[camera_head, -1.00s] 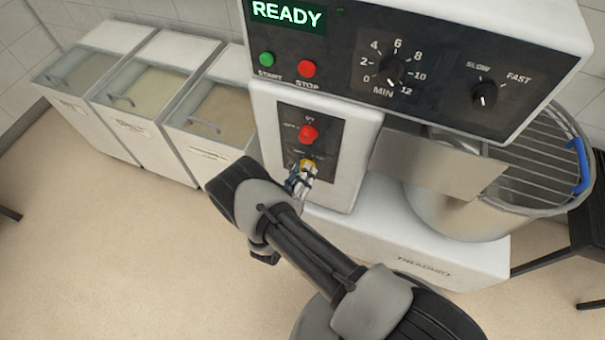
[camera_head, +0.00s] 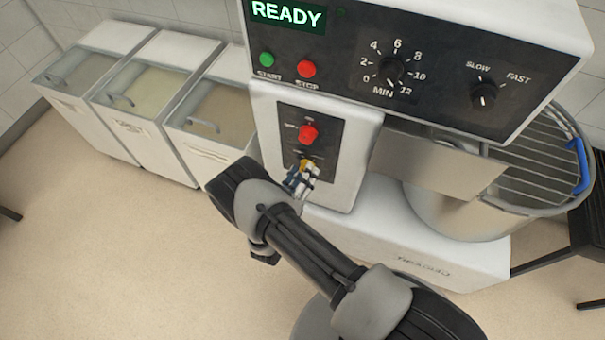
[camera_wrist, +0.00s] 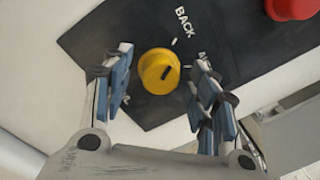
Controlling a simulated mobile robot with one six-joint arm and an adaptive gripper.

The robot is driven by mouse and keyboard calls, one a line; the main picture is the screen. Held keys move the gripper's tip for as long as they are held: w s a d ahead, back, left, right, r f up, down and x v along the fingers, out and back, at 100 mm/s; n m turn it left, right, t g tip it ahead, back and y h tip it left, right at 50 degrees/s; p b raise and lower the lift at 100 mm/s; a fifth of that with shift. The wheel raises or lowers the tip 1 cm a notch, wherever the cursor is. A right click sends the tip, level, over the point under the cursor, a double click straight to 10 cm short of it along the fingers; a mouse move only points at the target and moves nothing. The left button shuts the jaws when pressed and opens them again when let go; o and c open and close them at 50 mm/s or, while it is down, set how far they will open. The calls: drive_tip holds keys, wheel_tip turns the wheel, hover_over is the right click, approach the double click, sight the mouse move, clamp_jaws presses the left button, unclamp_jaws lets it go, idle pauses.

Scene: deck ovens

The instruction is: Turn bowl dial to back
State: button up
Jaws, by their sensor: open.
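In the head view my gripper (camera_head: 301,179) is at the lower panel and covers much of the yellow knob (camera_head: 307,163).
A red knob (camera_head: 308,134) sits just above the dial; it also shows in the wrist view (camera_wrist: 292,7). The upper panel has a green start button (camera_head: 267,59), a red stop button (camera_head: 307,69) and two black dials. The mixer bowl (camera_head: 465,215) is at right, ingredient bins (camera_head: 210,150) at left.

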drive_tip(key=v, duration=1.2)
idle(0.3)
